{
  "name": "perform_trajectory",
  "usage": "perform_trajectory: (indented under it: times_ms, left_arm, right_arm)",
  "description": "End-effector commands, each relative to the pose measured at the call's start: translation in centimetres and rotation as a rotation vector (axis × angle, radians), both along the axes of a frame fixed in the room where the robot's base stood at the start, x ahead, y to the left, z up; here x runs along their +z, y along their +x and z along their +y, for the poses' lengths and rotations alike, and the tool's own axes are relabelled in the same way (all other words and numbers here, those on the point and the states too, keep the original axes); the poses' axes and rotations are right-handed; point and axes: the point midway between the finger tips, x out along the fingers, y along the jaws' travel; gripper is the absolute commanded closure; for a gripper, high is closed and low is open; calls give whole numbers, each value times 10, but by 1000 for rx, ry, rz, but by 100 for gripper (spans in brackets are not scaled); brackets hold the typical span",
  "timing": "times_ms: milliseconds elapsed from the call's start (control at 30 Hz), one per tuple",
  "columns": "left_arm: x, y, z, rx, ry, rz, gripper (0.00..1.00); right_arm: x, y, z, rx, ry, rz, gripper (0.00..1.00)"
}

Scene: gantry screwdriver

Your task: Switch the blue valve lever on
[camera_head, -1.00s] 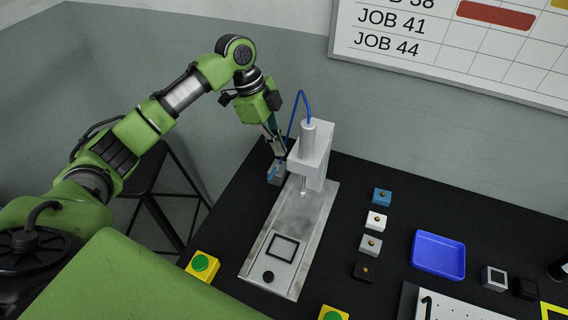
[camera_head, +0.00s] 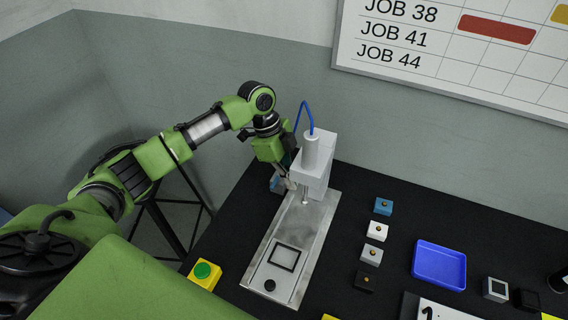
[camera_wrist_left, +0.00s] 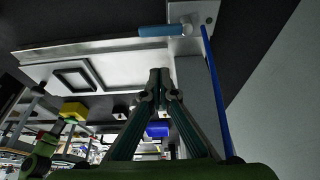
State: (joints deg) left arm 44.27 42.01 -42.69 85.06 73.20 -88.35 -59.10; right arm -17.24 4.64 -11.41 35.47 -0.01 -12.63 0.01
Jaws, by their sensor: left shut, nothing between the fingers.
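The blue valve lever (camera_wrist_left: 160,30) shows in the left wrist view. It points left from a pivot on a grey valve block (camera_wrist_left: 198,22), and a blue hose (camera_wrist_left: 212,85) runs from that block. In the head view the valve (camera_head: 276,184) is a small blue-grey block left of the gantry screwdriver (camera_head: 312,165), partly hidden by my gripper. My left gripper (camera_head: 290,184) is between the valve and the screwdriver column. Its fingertips (camera_wrist_left: 159,74) are together and empty, apart from the lever in the wrist view. My right gripper is not in view.
The screwdriver's metal base plate (camera_head: 308,218) extends forward from the column. A yellow box with a green button (camera_head: 204,273) stands at the front left. Several small blocks, including a blue one (camera_head: 383,206), and a blue tray (camera_head: 439,264) lie to the right.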

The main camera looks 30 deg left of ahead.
Motion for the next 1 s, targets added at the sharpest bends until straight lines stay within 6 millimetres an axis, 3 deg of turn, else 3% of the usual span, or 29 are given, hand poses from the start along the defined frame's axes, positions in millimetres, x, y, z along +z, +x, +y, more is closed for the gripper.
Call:
perform_trajectory:
  times_ms: [67,200,400,1000]
  left_arm:
    - [-14,0,-5,-1,0,2,100]
    - [-12,-1,20,4,3,0,100]
    - [-13,-2,34,1,2,0,100]
    - [-12,-5,35,-21,1,-1,100]
  right_arm:
    - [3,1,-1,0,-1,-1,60]
    - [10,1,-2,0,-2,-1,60]
    - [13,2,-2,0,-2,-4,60]
    - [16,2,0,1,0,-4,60]
